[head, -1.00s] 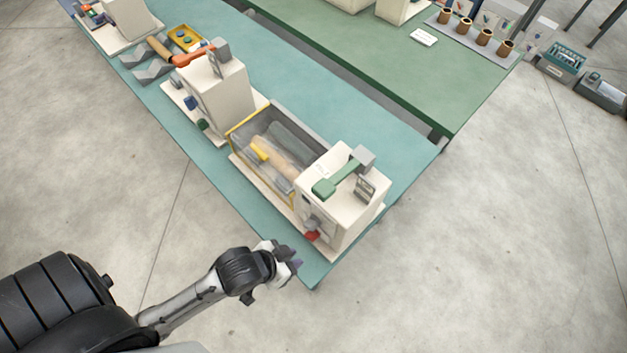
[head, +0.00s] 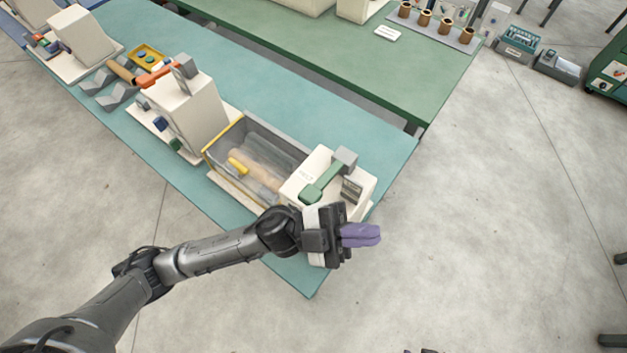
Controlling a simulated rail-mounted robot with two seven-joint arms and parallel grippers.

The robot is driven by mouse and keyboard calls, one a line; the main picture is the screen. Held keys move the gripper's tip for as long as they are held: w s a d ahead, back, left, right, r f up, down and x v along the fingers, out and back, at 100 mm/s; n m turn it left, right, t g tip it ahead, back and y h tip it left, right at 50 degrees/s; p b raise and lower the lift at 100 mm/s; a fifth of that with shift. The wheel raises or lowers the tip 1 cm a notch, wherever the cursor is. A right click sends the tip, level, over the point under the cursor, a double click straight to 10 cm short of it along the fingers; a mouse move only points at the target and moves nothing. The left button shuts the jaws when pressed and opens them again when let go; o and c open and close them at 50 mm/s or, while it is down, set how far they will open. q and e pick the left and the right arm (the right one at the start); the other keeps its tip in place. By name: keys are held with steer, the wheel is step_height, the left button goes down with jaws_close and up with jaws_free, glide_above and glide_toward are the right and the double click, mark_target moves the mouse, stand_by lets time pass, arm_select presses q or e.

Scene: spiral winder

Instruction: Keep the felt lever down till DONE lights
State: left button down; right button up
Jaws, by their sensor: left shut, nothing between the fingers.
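The spiral winder (head: 312,171) is a cream machine near the corner of the teal table. On its top is the green felt lever (head: 322,183), running from a grey block to a green pad end. A small grey display (head: 352,188) sits beside the lever; I cannot read whether anything is lit on it. My left gripper (head: 362,235), with purple fingers, is shut and empty. It is in front of the machine in the picture, apart from the lever, and hides the machine's lower front.
A clear-covered trough with a yellow edge (head: 208,152) joins the machine's left side. Another cream machine with an orange lever (head: 158,76) stands farther left on the teal table (head: 285,268). A green table (head: 395,95) stands behind. Open floor lies right.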

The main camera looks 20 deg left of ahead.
arm_select(q)
step_height(320, 180, up, 2)
steer(key=s+d+r+m+g+y, duration=0.1)
steer(key=s+d+m+g+y, duration=0.1)
steer(key=m+g, duration=0.7)
step_height(320, 180, up, 3)
steer(key=m+t+y+p, duration=0.4)
steer(key=m+t+y, duration=0.15)
steer(key=y, duration=1.75)
glide_above(312, 194)
steer(key=w, duration=0.2)
steer(key=shift+w+d+f+m+g, duration=0.15)
steer(key=shift+d+m+g, duration=0.1)
steer(key=shift+g, duration=0.2)
steer(key=shift+f, duration=0.1)
steer(key=f+p, duration=0.1)
steer(key=f, duration=0.3)
steer(key=s+f, duration=0.1)
steer(key=f, duration=0.4)
steer(key=s+f+p, duration=0.1)
steer(key=f, duration=0.3)
steer(key=shift+a+f+p, duration=0.25)
steer(key=shift+f+p, duration=0.1)
